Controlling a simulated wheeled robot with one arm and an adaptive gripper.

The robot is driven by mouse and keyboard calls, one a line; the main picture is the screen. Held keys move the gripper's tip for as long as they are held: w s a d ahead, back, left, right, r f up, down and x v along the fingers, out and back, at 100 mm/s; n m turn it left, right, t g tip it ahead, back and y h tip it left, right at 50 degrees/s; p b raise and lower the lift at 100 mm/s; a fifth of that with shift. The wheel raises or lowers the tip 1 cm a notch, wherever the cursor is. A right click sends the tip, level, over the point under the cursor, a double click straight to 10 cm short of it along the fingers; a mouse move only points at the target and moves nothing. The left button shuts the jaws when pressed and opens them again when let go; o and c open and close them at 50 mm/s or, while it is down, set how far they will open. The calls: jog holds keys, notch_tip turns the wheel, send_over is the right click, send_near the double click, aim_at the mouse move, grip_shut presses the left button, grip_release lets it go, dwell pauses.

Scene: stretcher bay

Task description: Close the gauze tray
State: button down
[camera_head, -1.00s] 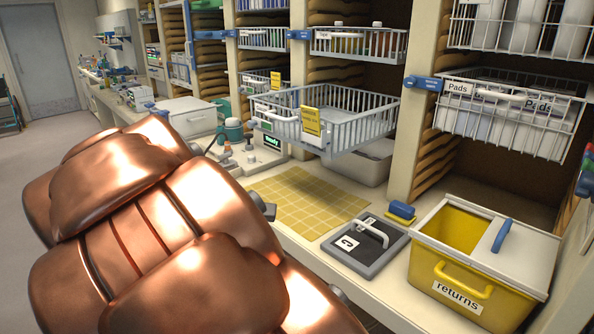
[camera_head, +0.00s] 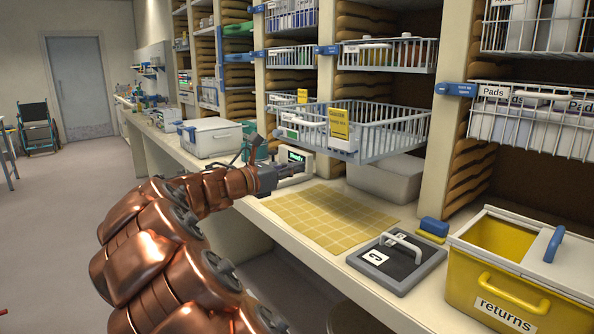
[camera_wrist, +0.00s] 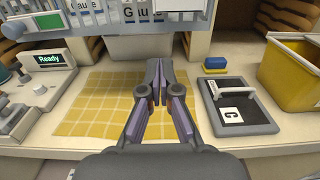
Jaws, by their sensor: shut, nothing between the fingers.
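The gauze tray (camera_head: 385,147) is a pale wire basket, pulled out from the middle shelf column in the head view, with a yellow caution tag on its front. In the wrist view, labels reading "Gauze" and part of "Gau" show at the top edge, where the basket is cut off. My gripper (camera_wrist: 159,82) is shut and empty, over the yellow checked mat and below the basket labels. In the head view its dark end is left of and below the tray, apart from it; the fingertips are hard to make out there.
The yellow checked mat (camera_head: 330,217), a dark board with a handle (camera_head: 398,262) and a yellow returns bin (camera_head: 515,290) lie along the counter. A pale bin (camera_head: 385,178) sits beneath the tray. Shelf posts flank it.

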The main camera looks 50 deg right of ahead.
aim_at(335, 157)
jog(key=x, duration=1.1)
jog(key=shift+d, duration=0.2)
